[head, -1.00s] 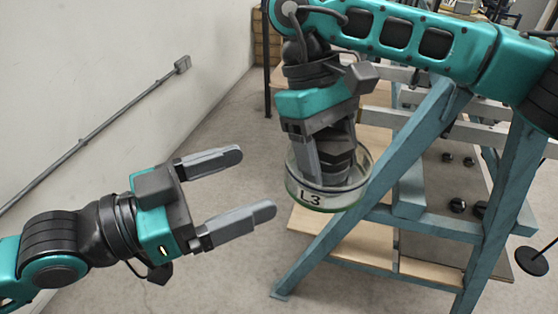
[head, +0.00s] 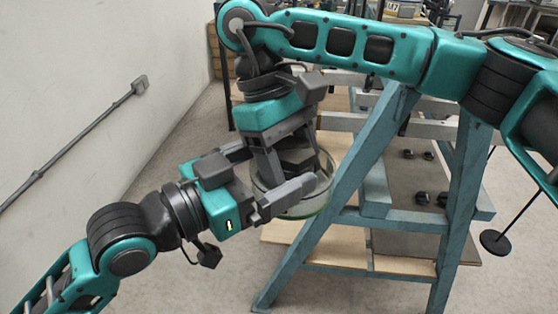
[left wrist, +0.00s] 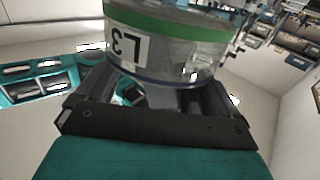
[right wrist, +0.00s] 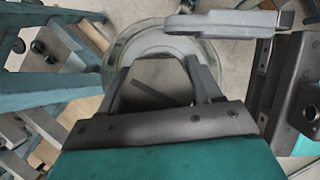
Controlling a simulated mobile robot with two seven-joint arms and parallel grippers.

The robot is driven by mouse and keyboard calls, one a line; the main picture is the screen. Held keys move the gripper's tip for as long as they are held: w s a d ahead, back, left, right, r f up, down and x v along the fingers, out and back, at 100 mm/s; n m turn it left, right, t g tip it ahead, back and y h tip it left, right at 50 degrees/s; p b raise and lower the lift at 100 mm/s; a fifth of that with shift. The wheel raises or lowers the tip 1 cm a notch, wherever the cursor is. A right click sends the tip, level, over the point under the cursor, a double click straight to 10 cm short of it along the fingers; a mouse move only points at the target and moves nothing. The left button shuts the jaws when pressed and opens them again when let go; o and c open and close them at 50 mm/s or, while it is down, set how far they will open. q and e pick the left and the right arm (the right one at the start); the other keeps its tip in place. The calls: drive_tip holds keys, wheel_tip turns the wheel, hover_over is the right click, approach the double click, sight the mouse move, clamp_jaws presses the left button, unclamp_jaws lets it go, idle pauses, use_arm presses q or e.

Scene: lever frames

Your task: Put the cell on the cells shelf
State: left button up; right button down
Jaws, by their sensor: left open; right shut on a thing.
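The cell (head: 306,210) is a round clear glass dish. My right gripper (head: 290,172) is shut on it from above and holds it up in the air. Its label L3 shows in the left wrist view, where the cell (left wrist: 180,45) lies across the jaws with a green band. My left gripper (head: 285,166) is open, with one finger in front of the cell and the other partly hidden behind my right gripper. Whether its fingers touch the glass I cannot tell. In the right wrist view the cell's rim (right wrist: 116,58) shows around my right fingers. No shelf is clearly identifiable.
A blue-green trestle frame (head: 340,200) stands close right of the cell, with a wooden board (head: 330,250) low on it. Small black objects (head: 424,198) lie farther right. A pale wall with a conduit (head: 85,135) is at left. The floor between is clear.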

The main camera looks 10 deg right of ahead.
use_arm(q)
drive_tip(key=shift+w+d, duration=0.15)
drive_tip(key=shift+d, duration=0.45)
use_arm(e)
drive_tip(key=shift+s+a, duration=0.25)
drive_tip(key=shift+a, duration=0.2)
drive_tip(key=shift+r, duration=0.1)
use_arm(q)
drive_tip(key=shift+a, duration=0.1)
drive_tip(key=shift+c, duration=1.4)
use_arm(e)
drive_tip(key=shift+w+d, duration=0.1)
drive_tip(key=shift+d, duration=0.05)
use_arm(q)
drive_tip(key=shift+f, duration=0.1)
clamp_jaws()
use_arm(e)
drive_tip(key=shift+w, duration=0.1)
use_arm(q)
drive_tip(key=shift+r, duration=0.25)
use_arm(e)
drive_tip(key=shift+c, duration=2.1)
unclamp_jaws()
drive_tip(key=shift+o, duration=1.4)
drive_tip(key=shift+d, duration=0.1)
